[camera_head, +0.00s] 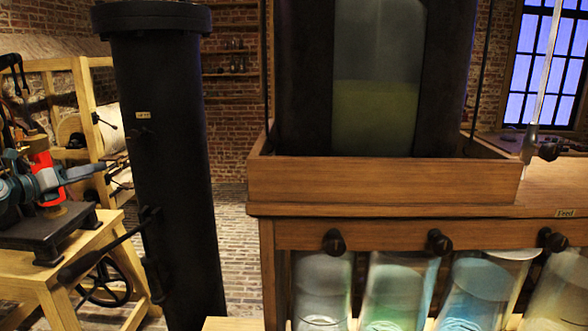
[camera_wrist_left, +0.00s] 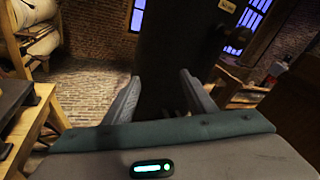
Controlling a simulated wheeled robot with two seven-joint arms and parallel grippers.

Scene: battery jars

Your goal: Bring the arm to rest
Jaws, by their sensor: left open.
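My left gripper (camera_head: 90,172) is at the left of the head view, pointing right toward a tall black column (camera_head: 165,190). In the left wrist view my left gripper (camera_wrist_left: 160,82) has its two grey fingers spread apart with nothing seen held between them. The black column (camera_wrist_left: 165,45) shows beyond the fingers there; I cannot tell the exact gap. My right gripper is in neither view.
A wooden bench (camera_head: 385,230) with a raised tray and a large dark-framed tank (camera_head: 375,90) stands at the right. Several glass jars (camera_head: 400,290) stand below its black knobs. A wooden stand (camera_head: 45,270) is at the left. Brick floor (camera_head: 235,240) shows between.

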